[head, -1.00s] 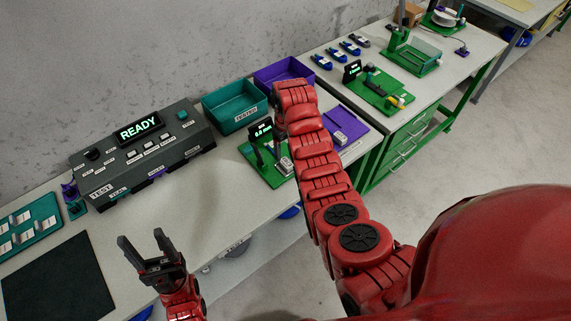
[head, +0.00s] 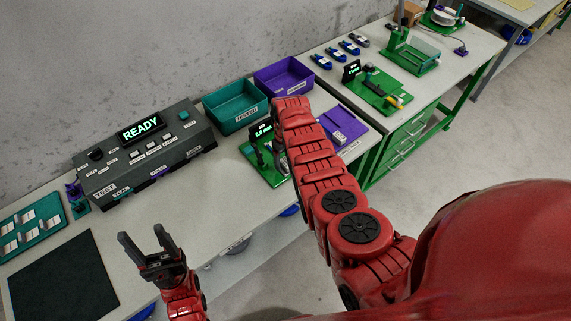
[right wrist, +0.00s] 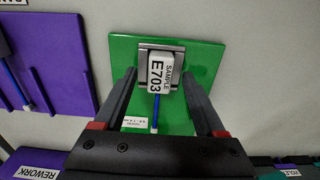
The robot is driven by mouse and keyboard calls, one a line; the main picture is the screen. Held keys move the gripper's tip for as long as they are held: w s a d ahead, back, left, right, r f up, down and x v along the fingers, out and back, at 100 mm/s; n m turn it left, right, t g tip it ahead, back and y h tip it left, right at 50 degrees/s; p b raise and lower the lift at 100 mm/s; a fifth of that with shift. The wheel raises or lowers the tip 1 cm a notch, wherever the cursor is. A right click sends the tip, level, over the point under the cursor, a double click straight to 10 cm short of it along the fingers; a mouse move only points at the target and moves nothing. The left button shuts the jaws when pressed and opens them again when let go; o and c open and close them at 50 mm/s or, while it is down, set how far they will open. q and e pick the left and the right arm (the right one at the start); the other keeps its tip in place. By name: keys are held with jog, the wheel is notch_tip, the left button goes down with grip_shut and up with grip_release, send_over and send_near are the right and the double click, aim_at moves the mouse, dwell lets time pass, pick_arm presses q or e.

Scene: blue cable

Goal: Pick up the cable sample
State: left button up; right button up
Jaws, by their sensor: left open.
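The cable sample (right wrist: 160,72), a white block labelled "SAMPLE E703" with a blue cable trailing from it, sits in a grey metal holder on a green plate (right wrist: 195,53) in the right wrist view. My right gripper (right wrist: 159,78) is open, one dark finger on each side of the sample, with a visible gap to the white block. In the head view the green fixture (head: 272,178) is partly covered by my right arm, and the sample cannot be made out clearly. My left gripper (head: 143,234) is open and empty above the near edge of the table.
A purple board (right wrist: 52,52) with another blue cable lies beside the green plate. Teal (head: 235,117) and purple (head: 283,86) bins stand behind the fixture. A grey tester (head: 140,160) reading "READY" stands to the left. The table between tester and fixture is clear.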

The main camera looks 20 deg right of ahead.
aim_at(285, 161)
grip_shut()
jog(key=shift+w+r, duration=0.1)
jog(key=shift+r, duration=0.05)
dwell(0.4)
jog(key=shift+w+r, duration=0.1)
jog(key=shift+r, duration=0.95)
notch_tip(285, 161, up, 8)
jog(key=b, duration=0.2)
jog(key=shift+f+b, duration=0.2)
jog(key=shift+b, duration=0.2)
